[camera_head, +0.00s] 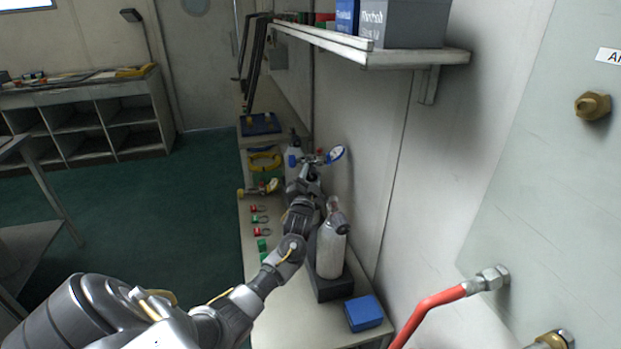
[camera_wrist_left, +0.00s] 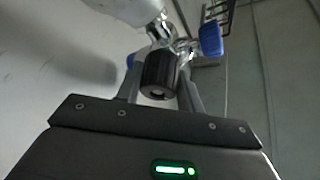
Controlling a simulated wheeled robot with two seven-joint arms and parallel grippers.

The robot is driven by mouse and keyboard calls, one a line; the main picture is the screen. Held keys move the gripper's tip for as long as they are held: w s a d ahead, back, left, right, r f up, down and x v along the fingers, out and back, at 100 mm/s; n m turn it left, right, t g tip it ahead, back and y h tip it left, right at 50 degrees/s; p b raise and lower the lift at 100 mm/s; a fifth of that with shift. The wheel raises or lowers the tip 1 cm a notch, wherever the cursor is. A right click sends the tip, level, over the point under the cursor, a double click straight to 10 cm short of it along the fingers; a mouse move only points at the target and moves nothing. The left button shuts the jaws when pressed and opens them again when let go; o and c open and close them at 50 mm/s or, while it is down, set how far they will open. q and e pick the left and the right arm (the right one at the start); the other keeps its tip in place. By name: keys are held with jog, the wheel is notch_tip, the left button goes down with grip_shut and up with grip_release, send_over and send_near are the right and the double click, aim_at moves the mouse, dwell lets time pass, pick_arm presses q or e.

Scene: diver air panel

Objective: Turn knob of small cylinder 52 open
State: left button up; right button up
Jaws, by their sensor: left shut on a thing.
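A small pale cylinder (camera_head: 294,145) stands at the far end of the bench, partly hidden behind my left gripper; no number is legible. A chrome valve with a blue knob (camera_head: 292,160) and a blue-rimmed gauge (camera_head: 335,154) shows at its top. In the left wrist view, a ribbed black knob (camera_wrist_left: 158,72) sits on the chrome valve (camera_wrist_left: 160,35), with a blue handle (camera_wrist_left: 210,39) to the right. My left gripper (camera_head: 303,178) has its fingers on both sides of the black knob, shut on it. My right gripper is not in view.
A second grey cylinder (camera_head: 331,248) stands in a black base nearer on the bench, close beside my left arm. A blue box (camera_head: 363,313) lies in front of it. A wall shelf (camera_head: 385,52) overhangs at right. Small red and green fittings (camera_head: 257,220) lie left of the arm.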

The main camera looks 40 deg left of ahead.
pick_arm(q)
jog(key=shift+f+n, duration=0.15)
jog(key=shift+n, duration=0.25)
jog(key=o, duration=1)
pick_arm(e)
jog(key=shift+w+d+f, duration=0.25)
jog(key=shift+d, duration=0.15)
